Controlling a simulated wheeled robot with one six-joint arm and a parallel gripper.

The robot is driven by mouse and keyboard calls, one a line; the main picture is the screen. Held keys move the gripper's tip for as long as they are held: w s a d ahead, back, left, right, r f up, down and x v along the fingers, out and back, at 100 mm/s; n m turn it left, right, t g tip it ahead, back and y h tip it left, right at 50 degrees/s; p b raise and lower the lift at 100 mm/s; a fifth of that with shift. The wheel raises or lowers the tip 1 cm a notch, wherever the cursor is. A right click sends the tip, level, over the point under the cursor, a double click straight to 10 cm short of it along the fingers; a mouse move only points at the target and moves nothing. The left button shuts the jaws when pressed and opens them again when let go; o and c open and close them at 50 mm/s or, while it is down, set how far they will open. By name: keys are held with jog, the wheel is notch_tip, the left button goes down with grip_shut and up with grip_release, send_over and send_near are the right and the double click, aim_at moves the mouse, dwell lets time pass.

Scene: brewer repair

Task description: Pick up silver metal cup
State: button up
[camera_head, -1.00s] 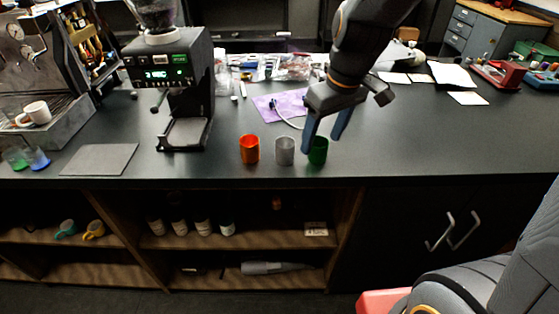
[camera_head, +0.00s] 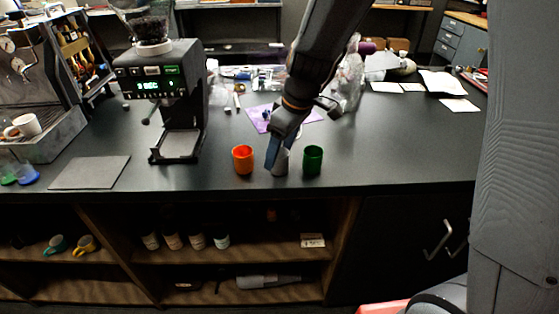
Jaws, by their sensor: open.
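The silver metal cup (camera_head: 281,166) stands on the dark counter between an orange cup (camera_head: 243,159) and a green cup (camera_head: 312,160). My gripper (camera_head: 273,160) points down at the silver cup, with a blue finger in front of its left side. The finger and wrist hide part of the cup, including much of its rim. The jaws are open. I cannot tell whether the finger touches the cup or whether the cup lies between the fingers.
A coffee grinder (camera_head: 160,85) stands to the left on the counter (camera_head: 400,150), with a grey mat (camera_head: 90,172) nearer the front edge. A purple cloth (camera_head: 258,115) lies behind the cups. The counter right of the green cup is clear.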

jog(key=shift+w+a+f, duration=0.1)
jog(key=shift+f, duration=0.5)
jog(key=shift+c, duration=0.3)
jog(key=c, duration=1.1)
jog(key=shift+r, duration=0.1)
